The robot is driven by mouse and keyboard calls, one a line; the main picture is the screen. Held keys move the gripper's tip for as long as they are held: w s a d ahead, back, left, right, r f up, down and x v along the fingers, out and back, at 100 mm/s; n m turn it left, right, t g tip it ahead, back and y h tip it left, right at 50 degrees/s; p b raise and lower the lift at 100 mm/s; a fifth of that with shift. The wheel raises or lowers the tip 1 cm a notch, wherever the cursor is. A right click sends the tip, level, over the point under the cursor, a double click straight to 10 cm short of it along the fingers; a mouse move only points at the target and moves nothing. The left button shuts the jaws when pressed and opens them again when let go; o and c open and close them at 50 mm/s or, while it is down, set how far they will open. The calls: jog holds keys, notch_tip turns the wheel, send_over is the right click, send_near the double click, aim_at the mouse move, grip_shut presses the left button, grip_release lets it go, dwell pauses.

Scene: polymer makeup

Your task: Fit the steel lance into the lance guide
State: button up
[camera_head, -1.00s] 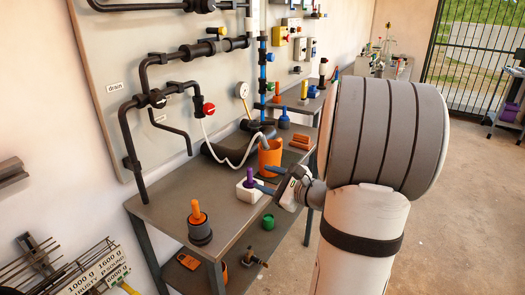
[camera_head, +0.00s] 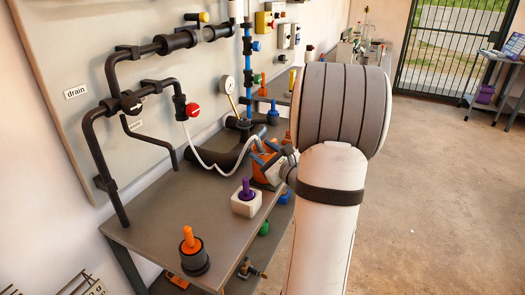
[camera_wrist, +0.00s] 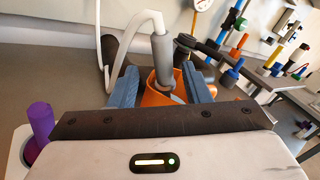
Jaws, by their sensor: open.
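The steel lance, as I take it, is the grey cylinder (camera_wrist: 163,60) on the end of a white hose (camera_wrist: 115,50). In the wrist view it stands roughly upright in an orange cup (camera_wrist: 155,98). My gripper (camera_wrist: 160,74) is open, with one blue finger on each side of the lance; I cannot tell whether either touches it. In the head view my gripper (camera_head: 266,152) is at the orange cup (camera_head: 264,173), and my arm hides much of that spot. I cannot tell for certain which part is the lance guide.
A purple peg in a white block (camera_head: 246,200) stands nearer on the bench (camera_head: 165,215), with an orange peg in a dark base (camera_head: 194,252) at the front. A red valve knob (camera_head: 193,110) and black pipes are on the wall panel. The floor at right is clear.

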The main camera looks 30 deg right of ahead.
jog(key=w, duration=0.4)
jog(key=shift+w+d, duration=0.1)
jog(key=shift+w, duration=0.15)
grip_shut()
